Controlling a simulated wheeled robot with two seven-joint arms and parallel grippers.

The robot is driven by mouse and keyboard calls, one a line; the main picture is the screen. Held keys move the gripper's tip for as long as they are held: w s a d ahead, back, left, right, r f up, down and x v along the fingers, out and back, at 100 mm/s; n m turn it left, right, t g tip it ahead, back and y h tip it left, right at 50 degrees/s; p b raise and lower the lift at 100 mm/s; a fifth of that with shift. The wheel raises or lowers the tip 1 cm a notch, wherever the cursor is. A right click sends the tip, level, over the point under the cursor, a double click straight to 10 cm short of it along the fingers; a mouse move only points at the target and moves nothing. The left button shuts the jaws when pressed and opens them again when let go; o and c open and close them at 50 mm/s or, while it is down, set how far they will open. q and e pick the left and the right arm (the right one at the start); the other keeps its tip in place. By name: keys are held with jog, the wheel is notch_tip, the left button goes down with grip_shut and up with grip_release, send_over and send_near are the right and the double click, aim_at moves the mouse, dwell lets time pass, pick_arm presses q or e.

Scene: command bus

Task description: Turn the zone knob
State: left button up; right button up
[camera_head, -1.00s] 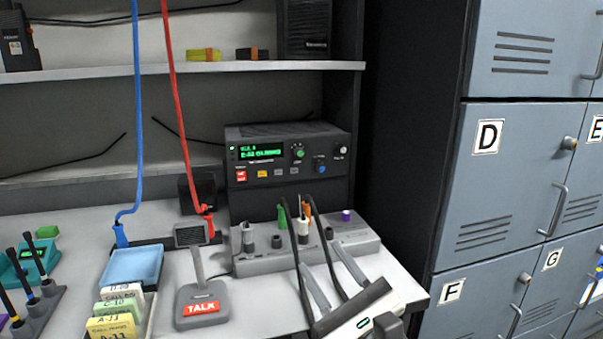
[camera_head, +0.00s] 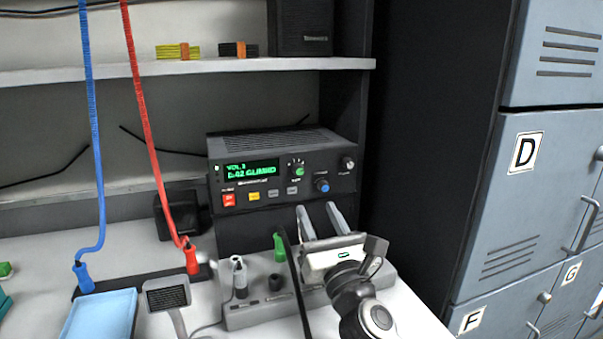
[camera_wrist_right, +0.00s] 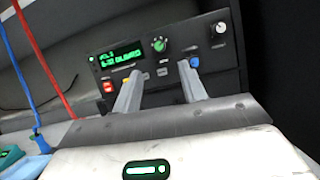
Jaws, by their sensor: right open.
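The black radio (camera_head: 283,160) stands on the bench with a lit green display (camera_head: 250,170). Its face has a green-pointer knob (camera_head: 298,170), a blue knob (camera_head: 321,185) and a grey knob (camera_head: 348,164); their labels are too small to read. In the right wrist view the green knob (camera_wrist_right: 159,44) sits above the gap between my fingers, and the blue knob (camera_wrist_right: 194,62) is beside the right fingertip. My right gripper (camera_head: 317,206) is open and empty, its fingers pointing at the radio from below and in front. Whether a finger touches the blue knob cannot be told. My left gripper is not in view.
A grey charger base (camera_head: 240,318) with a green item (camera_head: 279,246) stands below the radio. A desk microphone (camera_head: 167,297), a blue tray (camera_head: 100,318) and hanging blue (camera_head: 93,140) and red (camera_head: 140,100) cords are at left. Lettered lockers (camera_head: 545,190) stand at right.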

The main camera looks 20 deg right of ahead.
aim_at(300, 174)
jog(key=x, duration=0.9)
jog(key=shift+w+r, duration=0.15)
jog(key=shift+w, duration=0.25)
jog(key=shift+c, duration=0.3)
grip_shut()
